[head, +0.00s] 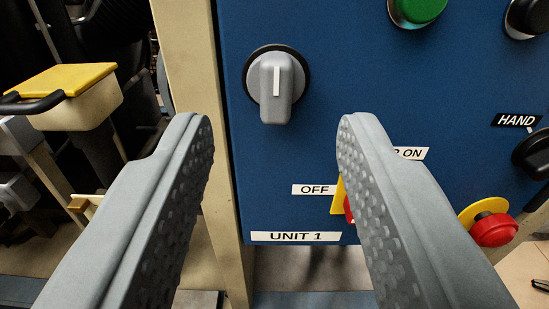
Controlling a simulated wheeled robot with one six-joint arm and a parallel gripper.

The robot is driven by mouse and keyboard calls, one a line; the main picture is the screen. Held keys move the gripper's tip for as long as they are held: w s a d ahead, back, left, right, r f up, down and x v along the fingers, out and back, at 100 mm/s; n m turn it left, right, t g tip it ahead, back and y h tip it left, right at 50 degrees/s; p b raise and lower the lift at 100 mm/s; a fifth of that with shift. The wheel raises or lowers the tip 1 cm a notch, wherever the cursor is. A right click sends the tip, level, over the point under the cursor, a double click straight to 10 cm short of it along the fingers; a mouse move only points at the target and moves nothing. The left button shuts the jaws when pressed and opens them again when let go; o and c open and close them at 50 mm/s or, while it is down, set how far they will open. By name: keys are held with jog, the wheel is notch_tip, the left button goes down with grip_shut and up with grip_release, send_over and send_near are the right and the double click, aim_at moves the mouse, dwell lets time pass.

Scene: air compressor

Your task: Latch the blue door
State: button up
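The blue door (330,110) fills the middle and right of the head view, with a cream frame along its left edge. A grey rotary latch knob (276,85) sits at its upper left, its white line upright and its grip pointing straight down. My gripper (262,130) is open, with one grey studded finger to the left over the frame and one to the right over the door. The knob shows between and above the fingertips, and nothing is held. The right finger hides part of the door's lower controls and labels.
A green button (418,9) and black knobs are on the door's right side. A red emergency button (493,229) on yellow is at lower right. The cream frame post (198,60) borders the door. A yellow-topped box (66,88) with a black handle stands at left.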

jog(key=s, duration=0.9)
jog(key=shift+s+a, duration=0.15)
jog(key=shift+a, duration=0.2)
jog(key=w+d+r+y, duration=0.2)
jog(key=w+d+r, duration=0.3)
jog(key=d+r, duration=0.6)
jog(key=w+d+r+y, duration=0.35)
jog(key=d+r, duration=0.35)
jog(key=r, duration=0.9)
jog(key=s+d+r+h, duration=0.2)
jog(key=s+d+r, duration=0.4)
jog(key=s+d, duration=0.3)
jog(key=s+d+r+h, duration=0.2)
jog(key=s+d+r, duration=0.5)
jog(key=d, duration=0.6)
jog(key=shift+s+d+n+g, duration=0.3)
jog(key=shift+s+d+n, duration=0.1)
jog(key=shift+s, duration=0.6)
jog(key=shift+a, duration=0.1)
